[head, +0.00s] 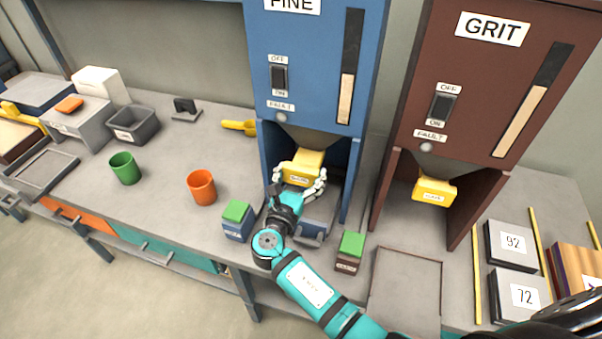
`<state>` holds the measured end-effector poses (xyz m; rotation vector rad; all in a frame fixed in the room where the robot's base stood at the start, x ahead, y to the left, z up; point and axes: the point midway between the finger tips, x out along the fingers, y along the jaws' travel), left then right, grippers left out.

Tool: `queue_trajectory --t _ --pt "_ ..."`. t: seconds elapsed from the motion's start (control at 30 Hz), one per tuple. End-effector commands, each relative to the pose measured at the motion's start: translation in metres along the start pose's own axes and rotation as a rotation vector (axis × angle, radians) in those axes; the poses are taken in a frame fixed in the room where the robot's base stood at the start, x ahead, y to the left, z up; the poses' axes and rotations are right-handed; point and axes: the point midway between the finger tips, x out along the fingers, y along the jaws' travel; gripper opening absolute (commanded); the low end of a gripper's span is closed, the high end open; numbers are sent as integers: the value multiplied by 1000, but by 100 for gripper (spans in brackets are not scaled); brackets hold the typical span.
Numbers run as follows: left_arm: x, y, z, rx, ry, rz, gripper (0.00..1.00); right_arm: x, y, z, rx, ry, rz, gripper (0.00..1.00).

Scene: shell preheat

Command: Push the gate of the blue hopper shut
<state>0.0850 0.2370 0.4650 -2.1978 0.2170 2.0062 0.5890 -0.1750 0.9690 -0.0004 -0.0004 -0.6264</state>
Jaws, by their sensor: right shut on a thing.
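The blue hopper (310,65), labelled FINE, stands at the back centre of the bench. Its yellow gate (306,160) shows under the funnel, inside the blue frame. My right gripper (299,180) reaches up from below with a finger on each side of the gate's front and is shut on it. The fingers and wrist cover part of the gate and the space under it. My left gripper is out of view.
A brown GRIT hopper (490,80) with its own yellow gate (434,190) stands to the right. Small green-topped blocks (236,221) (350,252) flank my arm. An orange cup (201,187) and a green cup (125,168) stand left, with bare bench between and around them.

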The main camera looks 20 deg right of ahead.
Motion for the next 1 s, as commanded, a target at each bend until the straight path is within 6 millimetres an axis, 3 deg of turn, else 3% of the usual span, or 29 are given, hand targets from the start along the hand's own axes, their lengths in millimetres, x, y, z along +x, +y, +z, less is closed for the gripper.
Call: queue_trajectory --t 0.17,0.43,0.7,0.73,0.8,1.0 --pt "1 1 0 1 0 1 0 7 -1 -1 -2 0 -3 29" --pt "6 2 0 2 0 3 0 48 -1 -1 -1 0 -4 30" --pt "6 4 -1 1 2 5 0 51 -2 1 0 -2 -4 30" --pt "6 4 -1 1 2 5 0 51 -2 1 0 -2 -4 90" --pt "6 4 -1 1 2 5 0 51 -2 1 0 -2 -4 99" --pt "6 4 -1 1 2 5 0 50 -1 0 0 -1 -3 100"
